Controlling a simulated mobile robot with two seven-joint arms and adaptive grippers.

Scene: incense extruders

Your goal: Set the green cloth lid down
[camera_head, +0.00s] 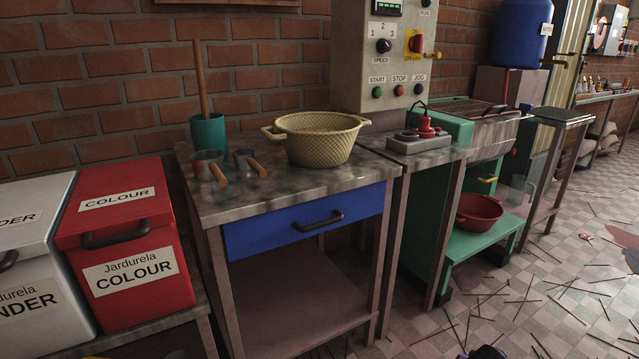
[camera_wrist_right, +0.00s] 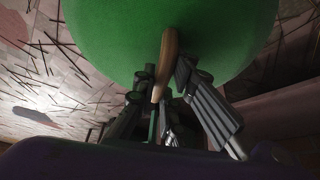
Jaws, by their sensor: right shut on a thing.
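The green cloth lid (camera_wrist_right: 105,35) fills the upper part of the right wrist view, with its round edge cut off by the top of the picture. A tan handle (camera_wrist_right: 168,52) stands out from it. My right gripper (camera_wrist_right: 160,84) has its fingers on both sides of this handle and is shut on it. The lid is held over or beside the stick-strewn floor; its height is unclear. The lid does not show in the head view. My left gripper is in neither view.
A metal-topped table (camera_head: 262,203) holds a woven basket (camera_head: 320,140), a green cup (camera_head: 208,133) and two small cups. A red bin (camera_head: 125,235) and white bin (camera_head: 30,250) stand left. A red bowl (camera_head: 480,212) sits on a green shelf right. Sticks litter the tiled floor (camera_head: 560,290).

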